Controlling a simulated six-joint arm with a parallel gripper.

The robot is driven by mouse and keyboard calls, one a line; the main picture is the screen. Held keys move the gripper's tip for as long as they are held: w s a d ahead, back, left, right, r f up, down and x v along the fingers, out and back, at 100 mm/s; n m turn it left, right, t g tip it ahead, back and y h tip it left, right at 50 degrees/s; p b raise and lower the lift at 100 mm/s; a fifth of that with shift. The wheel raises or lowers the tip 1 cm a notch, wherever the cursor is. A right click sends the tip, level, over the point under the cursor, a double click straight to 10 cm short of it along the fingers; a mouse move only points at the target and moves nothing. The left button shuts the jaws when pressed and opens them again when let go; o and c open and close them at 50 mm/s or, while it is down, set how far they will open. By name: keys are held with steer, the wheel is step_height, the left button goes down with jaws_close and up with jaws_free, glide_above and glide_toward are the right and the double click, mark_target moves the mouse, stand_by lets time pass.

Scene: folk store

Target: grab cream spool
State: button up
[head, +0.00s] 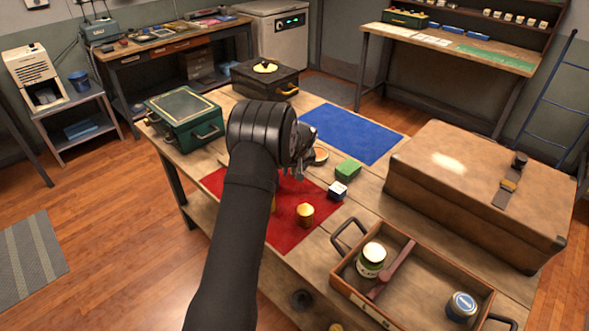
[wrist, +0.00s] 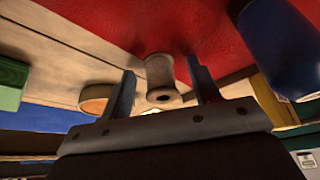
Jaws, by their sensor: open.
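The cream spool (wrist: 160,72) shows in the wrist view over the red mat (wrist: 215,25), with its round holed end facing the camera. It lies in line with the gap between the fingers of my gripper (wrist: 161,66). The fingers are apart, one on each side of the spool in the picture, and I cannot tell whether they touch it. In the head view my gripper (head: 299,168) is low over the table by the red mat (head: 285,235), and my arm hides the spool.
A blue cylinder (wrist: 275,42) is close on the right in the wrist view. A wooden tray (head: 425,275) and brown suitcase (head: 460,185) stand right.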

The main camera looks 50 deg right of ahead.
steer(key=shift+c, duration=0.5)
steer(key=c, duration=0.9)
steer(key=shift+r, duration=0.1)
steer(key=shift+c, duration=0.2)
